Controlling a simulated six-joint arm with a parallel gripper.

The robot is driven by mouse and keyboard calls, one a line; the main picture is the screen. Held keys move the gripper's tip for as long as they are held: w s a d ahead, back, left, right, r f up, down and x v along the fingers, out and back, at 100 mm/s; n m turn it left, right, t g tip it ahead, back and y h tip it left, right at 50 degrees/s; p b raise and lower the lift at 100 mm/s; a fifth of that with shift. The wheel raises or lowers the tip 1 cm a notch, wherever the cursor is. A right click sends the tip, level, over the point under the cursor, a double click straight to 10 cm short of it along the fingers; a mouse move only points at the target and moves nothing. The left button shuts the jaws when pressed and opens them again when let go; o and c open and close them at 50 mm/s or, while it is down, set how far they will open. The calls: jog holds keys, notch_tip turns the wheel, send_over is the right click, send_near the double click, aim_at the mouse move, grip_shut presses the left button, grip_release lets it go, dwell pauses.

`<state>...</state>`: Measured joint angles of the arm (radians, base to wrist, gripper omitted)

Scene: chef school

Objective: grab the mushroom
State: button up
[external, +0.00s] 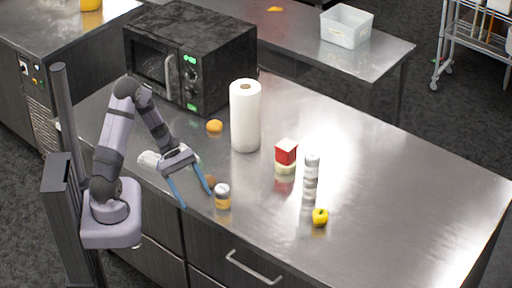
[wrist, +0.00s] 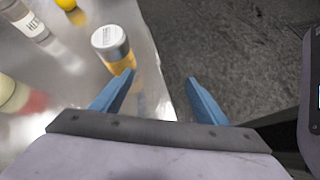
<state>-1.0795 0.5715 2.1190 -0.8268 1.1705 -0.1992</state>
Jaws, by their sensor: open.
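My gripper (external: 197,200) is open and empty, its blue fingers pointing down at the front left edge of the steel counter. In the wrist view my gripper (wrist: 160,76) has a gap between the fingertips showing dark floor and the counter edge. No mushroom is clearly visible there. The spice jar (wrist: 112,48) with a white lid stands just beyond the left fingertip.
The jar (external: 222,197) is close to my right finger. A paper towel roll (external: 245,118), red-and-cream block (external: 286,155), labelled can (external: 311,176), yellow pepper or fruit (external: 320,217) and orange fruit (external: 214,126) stand on the counter. A microwave (external: 190,60) is behind. The right side is clear.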

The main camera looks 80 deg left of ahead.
aim_at(207, 177)
jog(key=a+n+t+y, duration=0.1)
jog(key=a+n+t, duration=0.1)
jog(key=a+n, duration=0.1)
jog(key=s+a+n+t+y+p, duration=0.1)
jog(key=a+n+t, duration=0.1)
jog(key=a, duration=0.4)
jog(key=s+a+n+t+y, duration=0.1)
jog(key=a+n+t, duration=0.2)
jog(key=a+n, duration=0.1)
jog(key=shift+s+a+r+n, duration=0.2)
jog(key=shift+a+r+n, duration=0.1)
jog(key=shift+a, duration=0.25)
jog(key=shift+p+x, duration=0.55)
jog(key=shift+x, duration=0.55)
jog(key=shift+w+d+f+p, duration=0.1)
jog(key=shift+w+d+p, duration=0.1)
jog(key=shift+w+p, duration=0.25)
jog(key=shift+f+p+x, duration=0.25)
jog(key=shift+p+x, duration=0.65)
jog(key=shift+x, duration=1.2)
jog(key=shift+a, duration=0.1)
jog(key=shift+s, duration=0.1)
jog(key=shift+c, duration=0.3)
jog(key=c, duration=1)
